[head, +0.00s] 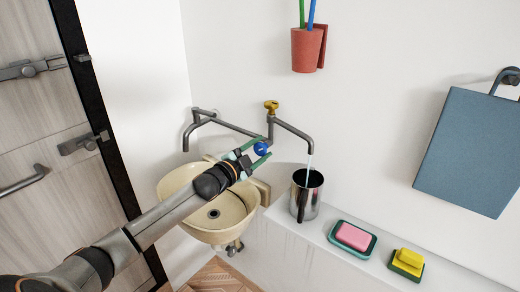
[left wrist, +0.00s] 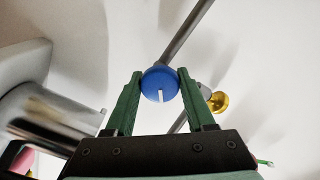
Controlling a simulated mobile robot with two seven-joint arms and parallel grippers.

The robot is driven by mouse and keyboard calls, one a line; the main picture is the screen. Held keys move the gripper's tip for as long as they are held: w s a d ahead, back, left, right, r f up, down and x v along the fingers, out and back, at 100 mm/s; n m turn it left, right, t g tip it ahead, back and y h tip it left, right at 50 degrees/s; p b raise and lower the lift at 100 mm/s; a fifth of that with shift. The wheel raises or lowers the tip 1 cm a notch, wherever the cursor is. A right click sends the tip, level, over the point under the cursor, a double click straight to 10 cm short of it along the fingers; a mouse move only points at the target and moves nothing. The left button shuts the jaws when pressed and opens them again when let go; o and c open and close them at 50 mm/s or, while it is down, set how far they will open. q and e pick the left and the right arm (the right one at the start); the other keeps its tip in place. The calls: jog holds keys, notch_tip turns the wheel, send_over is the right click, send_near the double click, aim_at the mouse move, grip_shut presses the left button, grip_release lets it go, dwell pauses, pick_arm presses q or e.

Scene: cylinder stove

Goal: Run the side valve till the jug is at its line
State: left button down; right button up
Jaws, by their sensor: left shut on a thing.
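My left gripper (head: 254,154) is shut on a round blue knob (head: 262,149) with a white mark, on the pipework above the basin. In the left wrist view the blue knob (left wrist: 160,84) sits between the green fingers. A grey spout runs right from the pipework, and a thin stream of water (head: 309,164) falls from it into the metal jug (head: 304,205). The jug stands upright on the white ledge. Its line and water level cannot be made out. A yellow knob (head: 271,106) sits on top of the pipe. My right gripper is not in view.
A cream basin (head: 180,189) is below my left arm. A pink soap in a green dish (head: 333,241) and a yellow and green sponge (head: 407,263) lie on the ledge (head: 283,229) right of the jug. A red cup (head: 304,50) and a blue board (head: 466,150) hang on the wall.

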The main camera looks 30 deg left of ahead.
pick_arm(q)
jog(key=shift+c, duration=1.4)
grip_release()
jog(key=s+b, duration=0.1)
jog(key=s, duration=1.1)
jog(key=shift+s+a, duration=0.25)
jog(key=shift+a, duration=0.2)
